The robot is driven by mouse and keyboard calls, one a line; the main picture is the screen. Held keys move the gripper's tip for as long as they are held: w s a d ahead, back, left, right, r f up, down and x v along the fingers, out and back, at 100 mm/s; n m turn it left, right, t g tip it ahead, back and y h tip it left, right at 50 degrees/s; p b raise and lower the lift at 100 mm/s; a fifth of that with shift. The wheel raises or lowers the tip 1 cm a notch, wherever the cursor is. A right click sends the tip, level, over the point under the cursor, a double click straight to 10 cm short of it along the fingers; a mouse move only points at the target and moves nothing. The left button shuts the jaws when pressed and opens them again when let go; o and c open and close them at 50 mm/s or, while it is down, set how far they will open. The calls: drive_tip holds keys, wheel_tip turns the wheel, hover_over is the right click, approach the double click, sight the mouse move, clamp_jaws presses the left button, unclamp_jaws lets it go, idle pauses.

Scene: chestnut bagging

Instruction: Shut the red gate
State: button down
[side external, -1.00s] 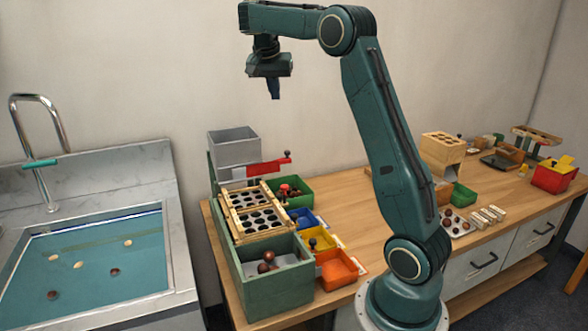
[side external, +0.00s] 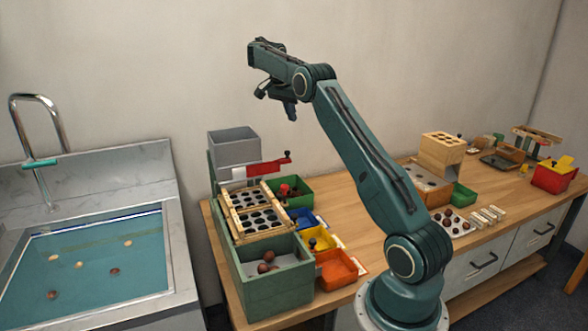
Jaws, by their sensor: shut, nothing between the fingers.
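The red gate (side external: 268,168) is a flat red bar at the foot of the grey hopper (side external: 234,148). It sticks out to the right, with a dark knob (side external: 288,154) at its right end. A pale plate lies at its left end. My gripper (side external: 292,115) is shut and empty, in the air above and to the right of the gate, apart from it. How far the gate reaches under the hopper is hidden.
Below the gate stand a wooden tray with holes (side external: 231,197) and a green box (side external: 245,265) holding chestnuts. Green, blue, yellow and orange bins (side external: 337,283) line its right side. A sink (side external: 40,290) is at left. The air around my gripper is clear.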

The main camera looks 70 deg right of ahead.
drive_tip(key=shift+s+d+f, duration=0.15)
drive_tip(key=shift+d+f, duration=0.05)
drive_tip(key=shift+f, duration=0.05)
wheel_tip(320, 180, down, 10)
drive_tip(key=shift+w+a+r, duration=0.2)
drive_tip(key=shift+a, duration=0.25)
idle(0.9)
hover_over(269, 164)
drive_tip(key=d, duration=0.2)
drive_tip(key=shift+s, duration=0.4)
drive_tip(key=shift+a+r, duration=0.1)
drive_tip(key=shift+r, duration=0.05)
